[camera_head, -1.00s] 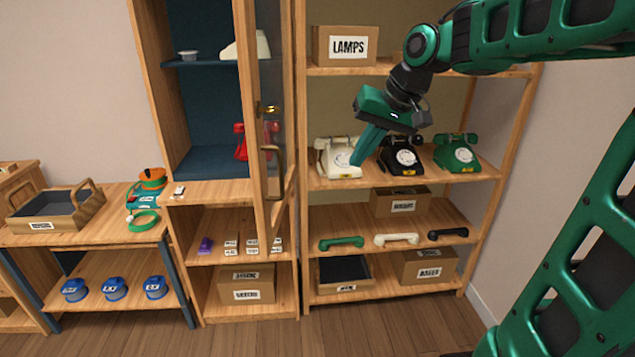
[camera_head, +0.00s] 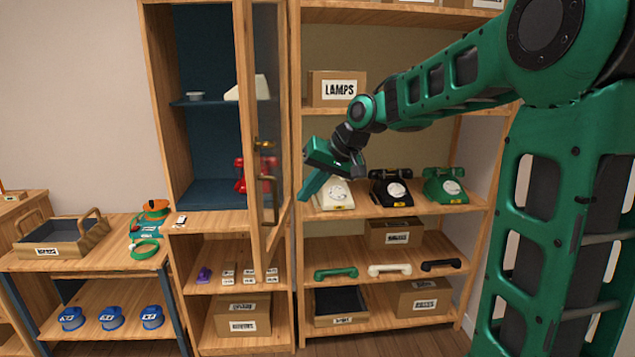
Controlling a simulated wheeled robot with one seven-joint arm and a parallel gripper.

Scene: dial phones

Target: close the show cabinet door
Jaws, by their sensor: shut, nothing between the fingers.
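The show cabinet (camera_head: 158,90) stands left of the phone shelf, with dark blue inner walls. Its glass door (camera_head: 247,110) is wood-framed and swung open toward me, hinged on the cabinet's right side. A handle (camera_head: 272,196) and a small brass lock (camera_head: 262,145) are on the door. A red phone (camera_head: 240,178) and a pale object (camera_head: 250,90) sit inside, partly behind the door. My gripper (camera_head: 304,197) is shut and empty, pointing down and left. In the picture it is just right of the door's edge, in front of the cream phone (camera_head: 334,194); whether it touches the door I cannot tell.
Cream, black (camera_head: 391,188) and green (camera_head: 444,186) phones line the shelf at right, with handsets and boxes below and a LAMPS box (camera_head: 334,88) above. A side table (camera_head: 90,265) with a tray (camera_head: 62,238) stands left. Floor in front shows little.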

